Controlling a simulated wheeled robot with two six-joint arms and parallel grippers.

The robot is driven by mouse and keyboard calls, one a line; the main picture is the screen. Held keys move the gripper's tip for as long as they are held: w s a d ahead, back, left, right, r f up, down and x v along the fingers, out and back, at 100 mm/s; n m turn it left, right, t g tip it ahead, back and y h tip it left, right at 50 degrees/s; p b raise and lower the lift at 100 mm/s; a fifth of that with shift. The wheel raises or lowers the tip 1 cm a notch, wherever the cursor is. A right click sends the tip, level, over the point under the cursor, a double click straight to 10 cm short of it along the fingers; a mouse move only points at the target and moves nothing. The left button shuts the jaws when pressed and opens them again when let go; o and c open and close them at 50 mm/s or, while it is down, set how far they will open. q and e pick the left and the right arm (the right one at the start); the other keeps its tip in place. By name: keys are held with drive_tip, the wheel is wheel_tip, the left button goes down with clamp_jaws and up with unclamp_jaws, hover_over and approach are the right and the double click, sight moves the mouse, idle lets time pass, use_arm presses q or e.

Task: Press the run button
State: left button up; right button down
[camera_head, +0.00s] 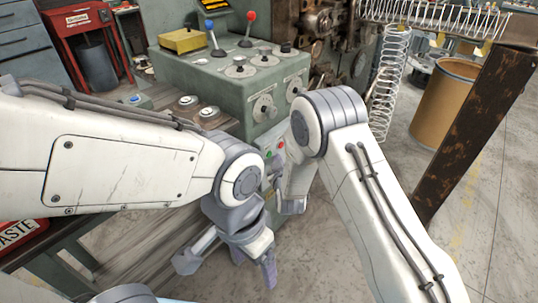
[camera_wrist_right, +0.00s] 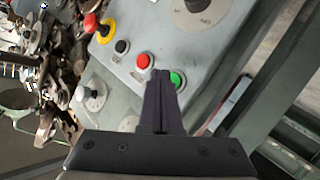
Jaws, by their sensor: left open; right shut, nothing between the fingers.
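A green button (camera_wrist_right: 177,80), likely the run button, sits on the grey-green machine's front panel in the right wrist view. A red button (camera_wrist_right: 143,61) and a black button (camera_wrist_right: 122,46) sit beside it in a row. My right gripper (camera_wrist_right: 160,76) is shut and empty. Its fingertips overlap the panel between the red and green buttons and cover the green one's left edge; I cannot tell whether they touch. In the head view, my right wrist partly hides this panel. My left gripper (camera_head: 230,264) is open and empty, low in front of the machine.
A red emergency-stop knob on a yellow ring (camera_wrist_right: 105,28) is farther along the panel. The machine (camera_head: 220,80) carries dials and two levers on top. A coiled spring (camera_head: 388,85), a brown drum (camera_head: 445,100) and a rusty post (camera_head: 475,130) stand at right.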

drive_tip(key=shift+a, duration=0.15)
idle(0.7)
drive_tip(key=shift+w+a, duration=0.15)
drive_tip(key=shift+a, duration=0.05)
drive_tip(key=shift+w+a, duration=0.25)
drive_tip(key=shift+a, duration=0.05)
idle(0.9)
drive_tip(key=shift+s+d, duration=0.5)
drive_tip(key=shift+d, duration=0.15)
drive_tip(key=s+d, duration=0.1)
drive_tip(key=d, duration=0.1)
drive_tip(key=s+d, duration=0.2)
idle(0.4)
drive_tip(key=shift+a+r, duration=0.1)
idle(0.6)
